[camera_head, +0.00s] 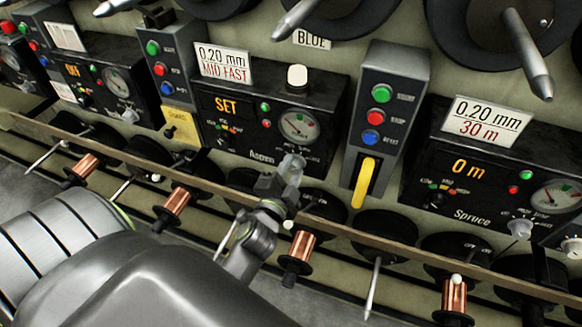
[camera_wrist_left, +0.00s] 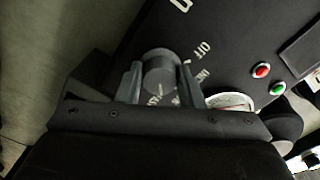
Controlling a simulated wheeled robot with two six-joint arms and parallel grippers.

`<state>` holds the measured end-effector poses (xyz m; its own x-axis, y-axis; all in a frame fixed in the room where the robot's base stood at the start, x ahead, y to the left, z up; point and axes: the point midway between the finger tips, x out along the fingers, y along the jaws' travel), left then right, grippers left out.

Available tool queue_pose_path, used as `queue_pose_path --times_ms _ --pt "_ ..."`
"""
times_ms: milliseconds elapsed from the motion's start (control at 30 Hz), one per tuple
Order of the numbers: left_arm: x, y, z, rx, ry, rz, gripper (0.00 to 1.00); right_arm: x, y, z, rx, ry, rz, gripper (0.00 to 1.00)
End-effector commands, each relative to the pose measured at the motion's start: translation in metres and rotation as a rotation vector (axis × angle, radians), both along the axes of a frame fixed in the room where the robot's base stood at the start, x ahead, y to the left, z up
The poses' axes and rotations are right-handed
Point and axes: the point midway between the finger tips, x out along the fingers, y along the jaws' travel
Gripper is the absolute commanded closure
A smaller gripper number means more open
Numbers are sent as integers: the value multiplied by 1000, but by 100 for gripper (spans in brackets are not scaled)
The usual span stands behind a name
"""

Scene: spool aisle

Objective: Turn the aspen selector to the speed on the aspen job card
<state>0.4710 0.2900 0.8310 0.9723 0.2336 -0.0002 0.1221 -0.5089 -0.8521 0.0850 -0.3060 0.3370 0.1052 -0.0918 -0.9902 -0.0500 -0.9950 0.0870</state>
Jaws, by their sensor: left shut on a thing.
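The aspen panel (camera_head: 232,143) is a black box marked "Aspen", with an orange display reading "SET" and a round gauge (camera_head: 298,126). Its job card (camera_head: 221,62) above reads "0.20 mm" and, in red, "MID FAST". My left gripper (camera_head: 291,170) is at the panel's lower right, below the gauge, and hides the selector there. In the left wrist view, my left gripper (camera_wrist_left: 160,88) is shut on the round grey selector knob (camera_wrist_left: 161,70), one finger on each side. "OFF" shows beside the knob; other labels are partly hidden, and the pointer's setting cannot be read. My right gripper is not in view.
A grey button box with a yellow lever (camera_head: 363,182) stands right of the panel. The spruce panel (camera_head: 483,160) is further right, its display reading "0 m". A long rail (camera_head: 400,238) and several copper spools run below. Large dark reels with metal spindles hang above.

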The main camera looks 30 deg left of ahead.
Motion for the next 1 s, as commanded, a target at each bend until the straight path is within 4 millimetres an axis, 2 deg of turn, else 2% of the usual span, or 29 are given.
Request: queue_pose_path --times_ms 300,767,800,967,1000 --pt "0 0 2 94 18 -1 89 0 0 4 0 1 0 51" --pt "1 0 2 109 22 -1 89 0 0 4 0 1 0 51" --pt "1 0 2 109 22 -1 65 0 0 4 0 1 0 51" --pt "0 0 1 108 23 -1 44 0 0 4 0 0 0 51" --pt "0 0 1 108 23 -1 44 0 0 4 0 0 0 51"
